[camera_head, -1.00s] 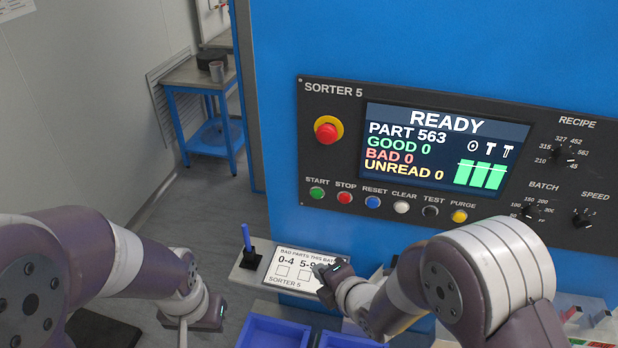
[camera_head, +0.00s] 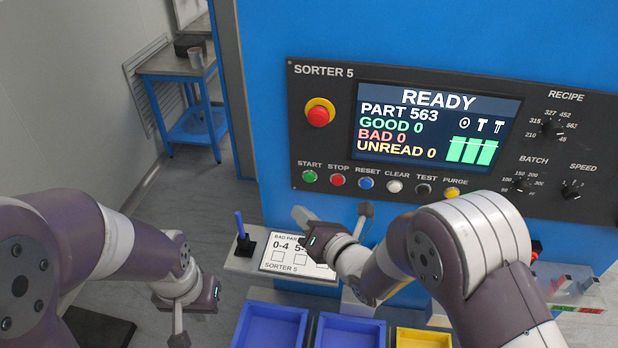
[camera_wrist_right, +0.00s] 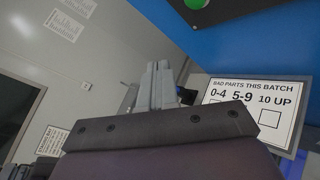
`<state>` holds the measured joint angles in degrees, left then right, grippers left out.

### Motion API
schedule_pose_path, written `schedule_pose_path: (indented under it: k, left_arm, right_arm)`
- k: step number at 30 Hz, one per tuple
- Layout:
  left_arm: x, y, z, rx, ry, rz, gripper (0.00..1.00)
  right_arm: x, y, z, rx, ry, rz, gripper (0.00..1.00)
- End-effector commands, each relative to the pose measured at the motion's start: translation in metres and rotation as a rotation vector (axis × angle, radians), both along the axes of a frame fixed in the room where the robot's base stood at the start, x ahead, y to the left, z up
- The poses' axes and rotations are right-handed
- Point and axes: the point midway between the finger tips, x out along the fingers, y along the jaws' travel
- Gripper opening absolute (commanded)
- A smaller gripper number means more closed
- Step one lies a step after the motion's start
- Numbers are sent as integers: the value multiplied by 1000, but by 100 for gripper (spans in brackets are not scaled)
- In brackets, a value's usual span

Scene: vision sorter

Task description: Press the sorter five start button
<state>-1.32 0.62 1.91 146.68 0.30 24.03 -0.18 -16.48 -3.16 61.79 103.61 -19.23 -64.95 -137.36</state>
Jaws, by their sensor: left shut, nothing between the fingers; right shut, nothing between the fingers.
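The green START button (camera_head: 309,177) sits at the left end of the button row on the dark SORTER 5 panel (camera_head: 310,130). It also shows at the top of the right wrist view (camera_wrist_right: 197,3), partly cut off. My right gripper (camera_head: 299,214) is shut and empty, below the START button and apart from it. Its closed fingers also show in the right wrist view (camera_wrist_right: 158,84). My left gripper (camera_head: 179,338) is shut and empty, low at the left, away from the panel. The screen (camera_head: 436,125) reads READY, PART 563, GOOD 0, BAD 0, UNREAD 0.
The red STOP button (camera_head: 337,180) is just right of START, with more buttons beyond. A red emergency knob (camera_head: 319,113) is above. A card (camera_head: 282,266) and a pen holder (camera_head: 245,245) lie on a ledge below. Blue bins (camera_head: 270,307) stand in front.

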Motion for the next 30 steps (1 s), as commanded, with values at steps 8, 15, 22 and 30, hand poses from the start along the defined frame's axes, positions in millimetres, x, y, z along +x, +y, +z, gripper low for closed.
schedule_pose_path:
  k: [8,15,22,30]
  left_arm:
    - [0,0,3,0,0,0,0]
    - [0,0,-12,0,0,0,0]
    - [0,0,-12,0,0,0,0]
    - [0,0,-12,0,0,0,0]
  right_arm:
    - [40,-9,0,-1,3,-2,0]
    - [63,-13,-3,-1,1,0,0]
    - [69,-14,0,0,1,-2,0]
    - [68,-14,0,0,2,-1,0]
